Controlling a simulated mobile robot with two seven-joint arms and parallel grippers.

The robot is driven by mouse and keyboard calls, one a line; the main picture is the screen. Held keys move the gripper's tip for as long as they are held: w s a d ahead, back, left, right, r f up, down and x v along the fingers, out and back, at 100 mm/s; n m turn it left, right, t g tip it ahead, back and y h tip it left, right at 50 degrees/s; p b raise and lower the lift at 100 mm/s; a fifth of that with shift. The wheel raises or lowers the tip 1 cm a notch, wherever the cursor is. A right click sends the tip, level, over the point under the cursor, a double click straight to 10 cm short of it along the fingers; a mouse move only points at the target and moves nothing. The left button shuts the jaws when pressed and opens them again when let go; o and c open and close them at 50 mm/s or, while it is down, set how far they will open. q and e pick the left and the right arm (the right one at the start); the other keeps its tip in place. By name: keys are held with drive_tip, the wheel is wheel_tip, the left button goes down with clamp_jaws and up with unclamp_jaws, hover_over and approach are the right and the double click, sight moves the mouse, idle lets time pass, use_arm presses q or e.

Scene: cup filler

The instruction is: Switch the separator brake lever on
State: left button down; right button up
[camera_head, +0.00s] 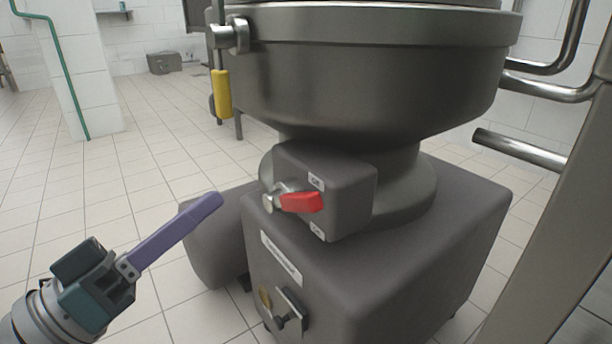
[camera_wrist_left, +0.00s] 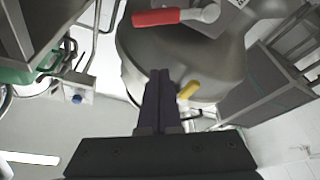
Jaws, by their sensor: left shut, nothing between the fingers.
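The separator brake lever has a red handle (camera_head: 301,202) on a metal pivot at the front of a grey box (camera_head: 347,190). The handle points right in the head view, between an upper label and a lower label too small to read. The red handle also shows at the top of the left wrist view (camera_wrist_left: 156,17). My left gripper (camera_head: 214,201) has purple fingers that are shut and empty. It is left of the lever in the head view, apart from it. My right gripper is not in view.
The grey separator bowl (camera_head: 365,80) rises above the box, on a grey base (camera_head: 380,265). A yellow handle (camera_head: 221,93) hangs at its left side. A latch (camera_head: 290,308) sits low on the base front. Metal pipes (camera_head: 520,149) are at the right. Tiled floor is open at left.

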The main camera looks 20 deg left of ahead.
use_arm(q)
wheel_tip(320, 180, up, 2)
drive_tip(key=b, duration=0.2)
hover_over(279, 199)
drive_tip(key=s+a, duration=0.1)
drive_tip(key=s, duration=0.1)
drive_tip(key=d+f+b, duration=0.1)
drive_tip(key=s+f+b, duration=0.1)
drive_tip(key=f, duration=0.1)
drive_tip(key=shift+d, duration=0.4)
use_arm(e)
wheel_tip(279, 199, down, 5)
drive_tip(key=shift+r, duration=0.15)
use_arm(q)
drive_tip(key=shift+w+r, duration=0.1)
drive_tip(key=shift+d+b, duration=0.25)
drive_tip(key=shift+b, duration=0.1)
drive_tip(key=shift+s+a+f, duration=0.15)
drive_tip(key=shift+s+f, duration=0.05)
drive_tip(key=shift+f, duration=0.15)
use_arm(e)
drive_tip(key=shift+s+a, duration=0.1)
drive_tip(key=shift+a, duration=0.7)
